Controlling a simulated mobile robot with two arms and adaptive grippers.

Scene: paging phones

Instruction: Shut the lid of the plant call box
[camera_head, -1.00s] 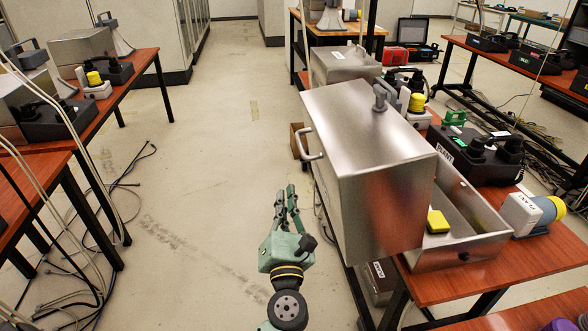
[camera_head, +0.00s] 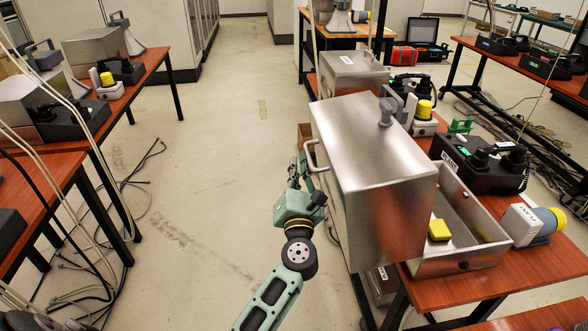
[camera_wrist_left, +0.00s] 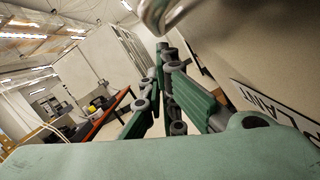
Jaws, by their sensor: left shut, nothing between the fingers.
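The plant call box stands on the right-hand table, its steel lid (camera_head: 365,170) swung open toward the aisle and its open tray (camera_head: 470,245) showing. A yellow block (camera_head: 439,230) is inside the tray. The lid's bar handle (camera_head: 312,157) is on its left side. My left gripper (camera_head: 296,165) is shut and empty, just left of the lid, close to the handle. In the left wrist view the shut fingers (camera_wrist_left: 165,60) point ahead, with the lid (camera_wrist_left: 240,50) and its lettered label at right and the handle (camera_wrist_left: 165,12) above. My right gripper is not in view.
A black PLANT phone (camera_head: 482,165) and a grey-and-yellow PLANT device (camera_head: 535,222) stand by the box. Another steel box (camera_head: 350,72) is behind it. The aisle floor (camera_head: 220,130) is clear; cables (camera_head: 120,205) lie at left.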

